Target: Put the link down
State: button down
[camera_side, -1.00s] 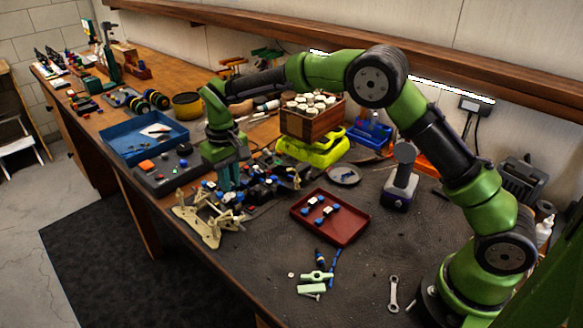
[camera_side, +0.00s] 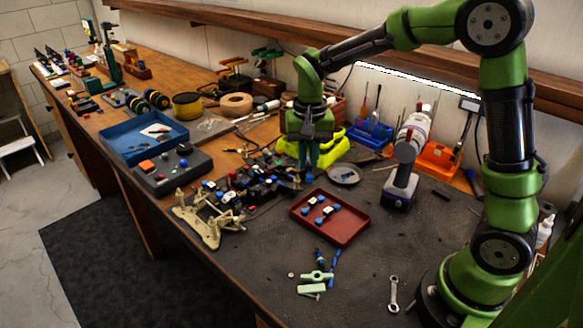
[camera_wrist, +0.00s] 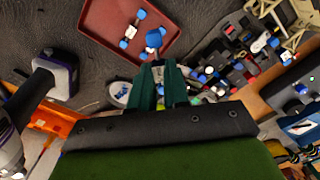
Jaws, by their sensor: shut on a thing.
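My gripper (camera_side: 307,172) is in the air beside the back-left side of the red tray. In the wrist view the green fingers (camera_wrist: 158,72) are shut on a small link (camera_wrist: 154,39) with a blue end showing at the fingertips. Most of the link is hidden by the fingers. The shallow red tray (camera_side: 351,233) lies on the dark mat, and its rim shows in the wrist view (camera_wrist: 95,38). Small white parts with blue ends (camera_side: 319,207) lie in the tray. I cannot tell the held link's exact height above the mat.
A beige suspension frame (camera_side: 205,230) and dark car parts (camera_side: 240,190) lie left of the tray. A small round dish (camera_side: 343,174) sits behind it. A grey-and-purple tool (camera_side: 400,180) stands to the right.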

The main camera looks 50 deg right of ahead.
jog(key=s+d+f+m, duration=0.2)
jog(key=s+m, duration=0.2)
jog(key=s, duration=0.3)
jog(key=m, duration=0.5)
send_near(347, 229)
notch_tip(347, 229, down, 6)
jog(key=shift+r, duration=0.15)
jog(key=c, duration=1.4)
grip_release()
